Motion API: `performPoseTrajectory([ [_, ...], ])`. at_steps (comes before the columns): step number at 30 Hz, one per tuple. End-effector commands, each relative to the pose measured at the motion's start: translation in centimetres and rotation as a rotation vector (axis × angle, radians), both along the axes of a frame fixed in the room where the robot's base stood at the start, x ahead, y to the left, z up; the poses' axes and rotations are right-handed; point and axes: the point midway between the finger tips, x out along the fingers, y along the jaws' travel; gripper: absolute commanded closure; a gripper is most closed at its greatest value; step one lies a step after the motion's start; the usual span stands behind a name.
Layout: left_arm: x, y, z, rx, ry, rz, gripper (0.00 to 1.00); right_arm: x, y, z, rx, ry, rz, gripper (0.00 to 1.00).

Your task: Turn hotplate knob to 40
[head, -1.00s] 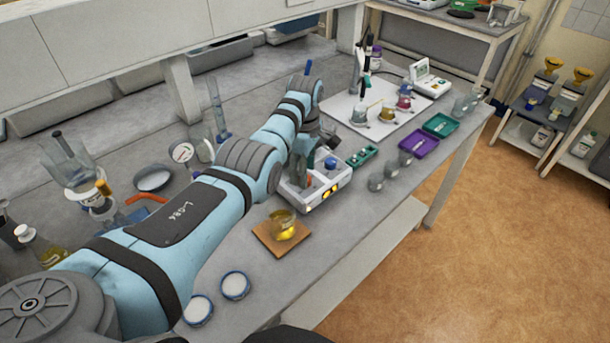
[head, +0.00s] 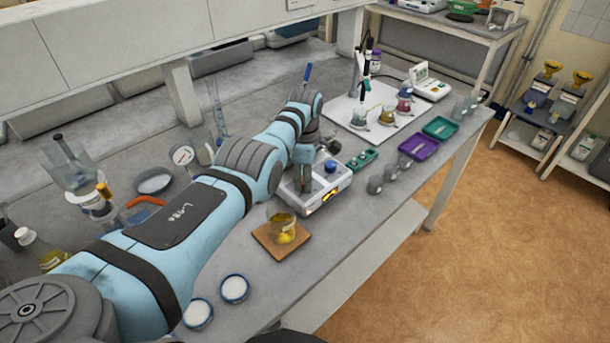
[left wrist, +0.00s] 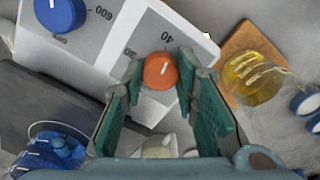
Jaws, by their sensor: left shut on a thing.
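The white hotplate (head: 328,199) stands on the bench in the middle of the head view. Its orange knob (left wrist: 160,71) shows in the left wrist view between my finger pads, with a short white mark on top. The printed 40 (left wrist: 167,37) is just above the knob and 30 (left wrist: 129,53) is up and left of it. A blue knob (left wrist: 60,14) is on the same panel; it also shows in the head view (head: 330,166). My left gripper (left wrist: 161,69) is shut on the orange knob from both sides. My right gripper is not in view.
A beaker of yellow liquid (head: 283,229) stands on a brown board (head: 268,243) in front of the hotplate. A green rack (head: 363,160) is close on its right. Two round dishes lie near the bench's front edge. Glassware crowds the left.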

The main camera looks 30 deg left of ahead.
Motion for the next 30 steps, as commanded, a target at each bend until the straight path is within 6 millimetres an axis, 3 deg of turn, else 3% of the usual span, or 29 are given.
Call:
performPoseTrajectory([
  [4,-0.1,-0.1,0.1,-0.001,0.005,0.134,1.0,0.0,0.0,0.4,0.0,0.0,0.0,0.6],
  [11,-0.1,0.0,0.0,-0.002,0.004,0.137,1.0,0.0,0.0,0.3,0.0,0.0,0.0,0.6],
  [12,-0.1,0.0,0.0,-0.002,0.004,0.137,0.67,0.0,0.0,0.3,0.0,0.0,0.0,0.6],
  [15,-0.1,0.0,0.0,-0.002,0.004,0.136,0.52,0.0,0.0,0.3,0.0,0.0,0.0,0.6],
  [25,0.0,0.0,0.3,-0.001,0.003,0.135,0.52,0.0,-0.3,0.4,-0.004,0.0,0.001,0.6],
  [30,0.0,0.0,3.1,-0.001,-0.002,0.135,0.52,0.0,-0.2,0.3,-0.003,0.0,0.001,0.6],
])
